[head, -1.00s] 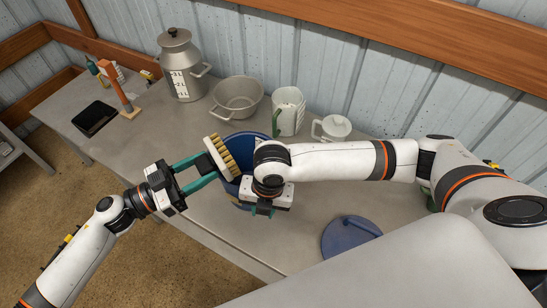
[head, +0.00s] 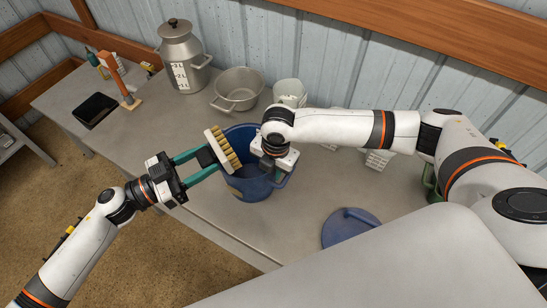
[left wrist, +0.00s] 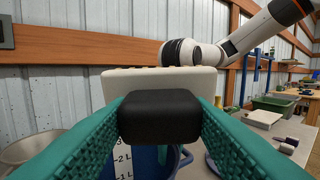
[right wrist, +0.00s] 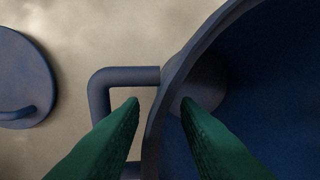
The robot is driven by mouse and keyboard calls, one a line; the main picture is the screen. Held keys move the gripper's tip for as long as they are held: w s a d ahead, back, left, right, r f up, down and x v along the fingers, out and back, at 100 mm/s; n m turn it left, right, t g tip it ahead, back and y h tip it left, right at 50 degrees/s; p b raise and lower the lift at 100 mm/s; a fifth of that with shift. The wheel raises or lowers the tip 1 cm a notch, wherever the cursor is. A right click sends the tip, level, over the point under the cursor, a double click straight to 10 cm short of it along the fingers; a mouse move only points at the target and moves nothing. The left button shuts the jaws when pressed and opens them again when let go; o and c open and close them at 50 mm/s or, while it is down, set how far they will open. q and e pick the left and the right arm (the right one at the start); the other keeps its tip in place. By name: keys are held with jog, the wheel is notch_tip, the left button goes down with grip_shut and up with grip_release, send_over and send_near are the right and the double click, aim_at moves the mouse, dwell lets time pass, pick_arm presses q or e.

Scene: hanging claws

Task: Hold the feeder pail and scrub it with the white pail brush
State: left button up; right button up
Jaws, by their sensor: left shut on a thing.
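The blue feeder pail (head: 250,190) stands upright on the table; its wall also shows in the right wrist view (right wrist: 270,80). My left gripper (head: 208,160) is shut on the black block of the white pail brush (head: 216,149), whose tan bristles face right, at the pail's left side in the head view. The brush's white back fills the middle of the left wrist view (left wrist: 110,86). My right gripper (right wrist: 160,100) is open, with one green finger inside the pail and one outside, either side of the rim near a side handle.
A blue lid (head: 350,228) lies to the right on the table (head: 300,215). A metal milk can (head: 182,50), a grey pot (head: 238,90) and a white jug (head: 290,92) stand behind the pail. My right forearm crosses above the table. The front left is clear.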

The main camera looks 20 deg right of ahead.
aim_at(271, 175)
jog(key=shift+w+a+f, duration=0.1)
jog(key=shift+f, duration=1.55)
grip_shut()
dwell(1.4)
